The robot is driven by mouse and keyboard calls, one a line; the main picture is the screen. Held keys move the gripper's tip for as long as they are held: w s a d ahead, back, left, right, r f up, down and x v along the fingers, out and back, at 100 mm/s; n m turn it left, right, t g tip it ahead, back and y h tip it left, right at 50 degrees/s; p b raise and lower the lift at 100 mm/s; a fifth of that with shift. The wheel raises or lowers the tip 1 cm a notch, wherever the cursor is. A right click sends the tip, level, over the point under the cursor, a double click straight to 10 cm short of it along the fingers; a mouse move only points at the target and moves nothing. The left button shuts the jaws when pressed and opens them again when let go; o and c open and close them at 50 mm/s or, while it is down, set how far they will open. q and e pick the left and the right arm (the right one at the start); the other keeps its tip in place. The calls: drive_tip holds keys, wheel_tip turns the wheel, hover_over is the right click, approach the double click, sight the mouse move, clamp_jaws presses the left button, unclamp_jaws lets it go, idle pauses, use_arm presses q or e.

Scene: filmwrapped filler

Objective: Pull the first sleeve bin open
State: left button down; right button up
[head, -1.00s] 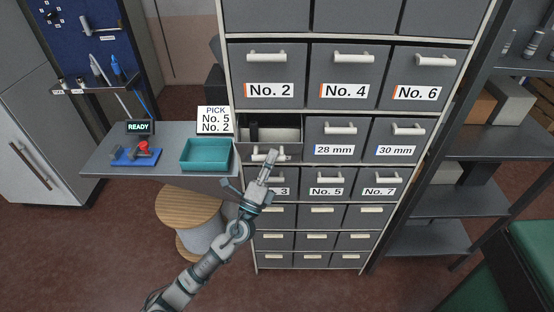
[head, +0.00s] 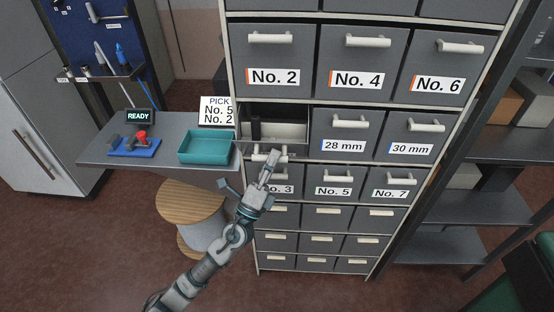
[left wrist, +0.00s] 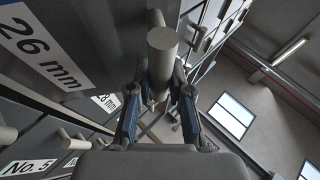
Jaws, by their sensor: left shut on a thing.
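The first sleeve bin, labelled 26 mm in the left wrist view (left wrist: 85,25), stands partly pulled out of the cabinet in the head view. Its open inside (head: 284,130) shows a dark upright piece at the left. Its pale bar handle (head: 258,156) is at the front, partly covered by my gripper. My left gripper (head: 271,160) is shut on this handle. In the left wrist view the round handle (left wrist: 162,45) lies between the two fingers (left wrist: 160,95). The bin's front label is hidden in the head view. My right gripper is not in view.
The closed 28 mm bin (head: 345,125) and 30 mm bin (head: 412,130) are to the right. The No. 3 drawer is below, partly behind my gripper. A side table (head: 165,170) with a teal tray (head: 207,161) stands left, above a wooden spool (head: 190,200).

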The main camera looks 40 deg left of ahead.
use_arm(q)
drive_tip(key=shift+a, duration=0.25)
drive_tip(key=c, duration=1.1)
unclamp_jaws()
drive_tip(key=shift+a, duration=0.1)
drive_tip(key=shift+o, duration=0.2)
drive_tip(key=shift+a+f, duration=0.15)
drive_tip(key=shift+a, duration=0.1)
drive_tip(key=shift+s+d+f, duration=0.15)
drive_tip(key=shift+s+f, duration=0.05)
drive_tip(key=shift+s, duration=0.05)
drive_tip(key=v, duration=1.1)
drive_tip(key=shift+s+f, duration=0.15)
drive_tip(key=shift+f, duration=0.05)
